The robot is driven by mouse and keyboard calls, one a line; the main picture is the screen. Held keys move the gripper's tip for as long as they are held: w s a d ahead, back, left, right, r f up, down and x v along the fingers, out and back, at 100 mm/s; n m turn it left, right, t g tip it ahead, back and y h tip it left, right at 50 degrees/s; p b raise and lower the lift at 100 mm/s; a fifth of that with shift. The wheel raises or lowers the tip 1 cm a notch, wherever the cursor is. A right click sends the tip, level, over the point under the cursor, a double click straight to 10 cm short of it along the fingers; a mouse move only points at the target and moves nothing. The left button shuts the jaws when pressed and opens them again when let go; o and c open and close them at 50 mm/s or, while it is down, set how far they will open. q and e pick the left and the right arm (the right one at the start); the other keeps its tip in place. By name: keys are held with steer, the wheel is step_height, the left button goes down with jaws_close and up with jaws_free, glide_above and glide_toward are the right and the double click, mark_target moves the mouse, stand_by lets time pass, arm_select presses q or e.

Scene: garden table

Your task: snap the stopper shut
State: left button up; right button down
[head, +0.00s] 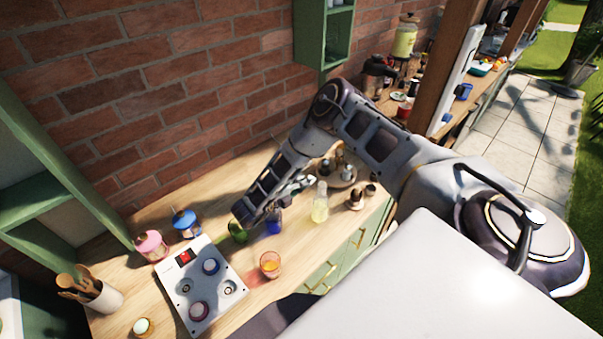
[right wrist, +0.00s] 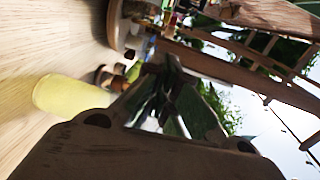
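A clear bottle with pale yellow liquid (head: 320,208) stands upright on the wooden counter. Its top is too small in the head view to tell how the stopper sits. In the right wrist view the yellow bottle (right wrist: 72,96) lies sideways in the picture, its top end hidden behind my gripper. My right gripper (head: 308,181) is just left of the bottle's top, seemingly apart from it. In the right wrist view its fingers (right wrist: 168,70) come together at the tips with nothing seen between them. My left gripper is not in view.
A round tray (head: 341,181) with small bottles is behind the bottle, and small brown pots (head: 356,200) are to its right. A blue glass (head: 273,222), a green glass (head: 237,232) and an orange drink (head: 270,264) stand left. A white panel (head: 192,296) lies front left.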

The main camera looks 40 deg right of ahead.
steer(key=shift+w+r, duration=0.1)
steer(key=shift+r, duration=0.7)
steer(key=shift+s+r, duration=0.2)
steer(key=shift+r, duration=0.8)
stand_by(0.8)
steer(key=shift+s+r, duration=0.6)
steer(key=shift+r, duration=0.1)
stand_by(0.5)
steer(key=shift+s+d+r, duration=0.15)
steer(key=shift+s+r, duration=0.4)
steer(key=shift+s, duration=0.35)
stand_by(0.6)
steer(key=shift+w, duration=0.25)
stand_by(0.4)
steer(key=shift+w+r, duration=0.15)
steer(key=shift+w, duration=0.15)
steer(key=shift+a, duration=0.2)
steer(key=a+r, duration=0.3)
steer(key=a, duration=0.3)
steer(key=shift+s+a, duration=0.25)
steer(key=shift+a, duration=0.1)
stand_by(0.5)
